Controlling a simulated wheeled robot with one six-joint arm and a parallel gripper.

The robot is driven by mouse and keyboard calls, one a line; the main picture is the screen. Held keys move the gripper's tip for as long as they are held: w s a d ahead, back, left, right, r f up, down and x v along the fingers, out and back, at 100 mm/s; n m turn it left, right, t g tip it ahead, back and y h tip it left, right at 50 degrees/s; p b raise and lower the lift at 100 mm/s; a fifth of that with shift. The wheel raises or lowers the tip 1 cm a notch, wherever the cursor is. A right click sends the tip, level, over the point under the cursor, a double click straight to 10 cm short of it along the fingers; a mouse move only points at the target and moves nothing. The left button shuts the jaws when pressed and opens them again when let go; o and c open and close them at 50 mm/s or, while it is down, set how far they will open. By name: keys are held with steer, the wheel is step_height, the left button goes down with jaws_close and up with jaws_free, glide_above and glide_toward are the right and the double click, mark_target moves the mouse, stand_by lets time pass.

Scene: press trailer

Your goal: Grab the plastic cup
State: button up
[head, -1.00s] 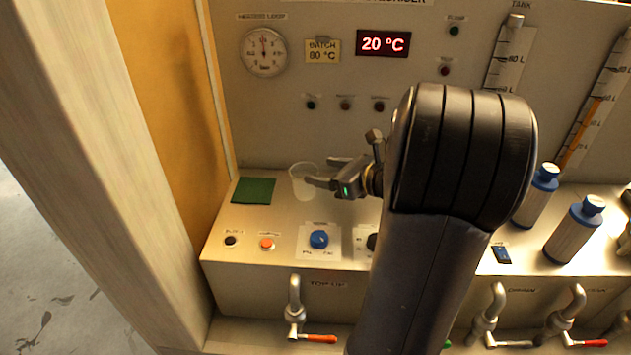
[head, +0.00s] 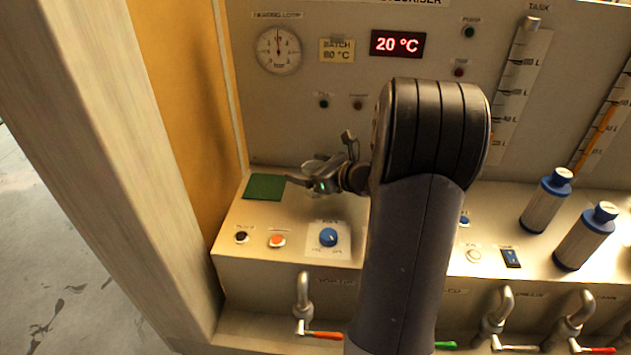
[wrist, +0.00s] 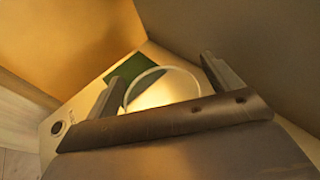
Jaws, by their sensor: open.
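The clear plastic cup (wrist: 161,90) shows in the wrist view as a round pale rim between my two fingers, with one finger on each side. Its lower part is hidden behind the dark bar of my gripper. My gripper (wrist: 162,82) is open around the cup, and I cannot tell whether either finger touches it. In the head view my gripper (head: 303,176) is over the left part of the counter, just right of the green mat, and it hides most of the cup there.
The green mat (head: 264,187) lies at the counter's back left, beside the yellow wall (head: 180,90). Black and orange buttons (head: 277,241) and a blue knob (head: 328,237) sit in front. Blue-capped bottles (head: 546,202) stand at the right. Taps (head: 303,292) line the front.

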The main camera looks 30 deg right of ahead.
steer(key=shift+c, duration=0.6)
steer(key=c, duration=0.9)
steer(key=shift+c, duration=0.2)
